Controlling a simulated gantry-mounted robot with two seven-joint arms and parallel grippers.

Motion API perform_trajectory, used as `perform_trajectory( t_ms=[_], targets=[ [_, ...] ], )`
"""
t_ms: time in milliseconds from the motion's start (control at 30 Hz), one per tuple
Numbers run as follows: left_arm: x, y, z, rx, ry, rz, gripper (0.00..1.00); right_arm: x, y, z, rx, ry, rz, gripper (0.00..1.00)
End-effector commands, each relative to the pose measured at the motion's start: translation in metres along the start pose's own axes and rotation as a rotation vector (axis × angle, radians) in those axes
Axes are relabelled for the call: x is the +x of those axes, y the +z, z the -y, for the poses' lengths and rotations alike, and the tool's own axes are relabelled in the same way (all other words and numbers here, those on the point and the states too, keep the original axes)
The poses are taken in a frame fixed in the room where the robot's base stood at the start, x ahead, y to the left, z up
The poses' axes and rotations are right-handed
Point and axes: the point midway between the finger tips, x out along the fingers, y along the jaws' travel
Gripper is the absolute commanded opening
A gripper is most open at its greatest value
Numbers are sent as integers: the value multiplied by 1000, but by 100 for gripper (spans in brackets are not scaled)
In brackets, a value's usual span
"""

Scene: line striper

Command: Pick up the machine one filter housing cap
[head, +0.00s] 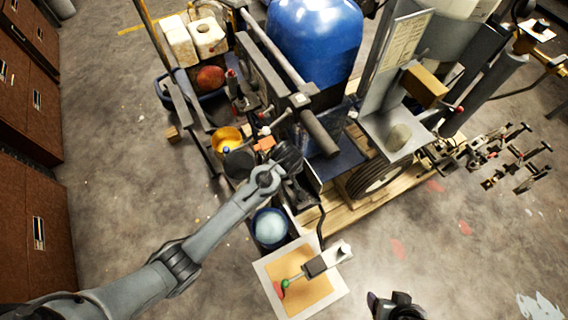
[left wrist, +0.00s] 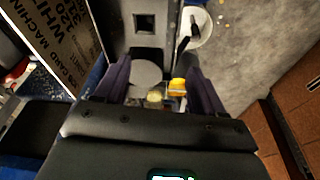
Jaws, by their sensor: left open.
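My left gripper (head: 290,160) reaches in from the left and hovers at the machine's front side, beside the blue tank's frame. In the left wrist view my left gripper (left wrist: 163,95) is open, with its two dark fingers apart. Between them shows a round grey disc (left wrist: 147,72), which may be the filter housing cap; I cannot tell for sure. A small pale yellowish round part (left wrist: 155,98) and a yellow-orange part (left wrist: 178,86) lie just below it. In the head view my arm and gripper hide this spot. A dark gripper-like part (head: 395,306), likely my right gripper, shows at the bottom edge.
The striping machine with its blue tank (head: 314,35) stands on a wooden pallet (head: 312,212). A yellow cup (head: 227,139), a dark cup (head: 239,164) and a blue bucket (head: 270,228) crowd the near side. Brown cabinets (head: 32,110) stand left; floor between is mostly free.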

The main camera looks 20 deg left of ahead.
Motion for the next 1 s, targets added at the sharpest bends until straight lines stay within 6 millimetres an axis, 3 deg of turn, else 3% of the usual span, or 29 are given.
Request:
perform_trajectory(
  t_ms=[100, 267, 633, 1000],
  targets=[
    [-11, -22, -14, -84, -31, -23, 69, -8, -3, 1, 0, -3, 0, 73],
    [-12, -34, -21, -140, -52, -37, 69, -10, -3, 1, 1, -3, -1, 73],
    [16, -35, -21, -151, -55, -40, 69, -7, -3, 2, 7, -7, -3, 73],
    [58, -33, -20, -149, -55, -40, 69, -2, -1, 2, 8, -7, -3, 73]
  ],
)
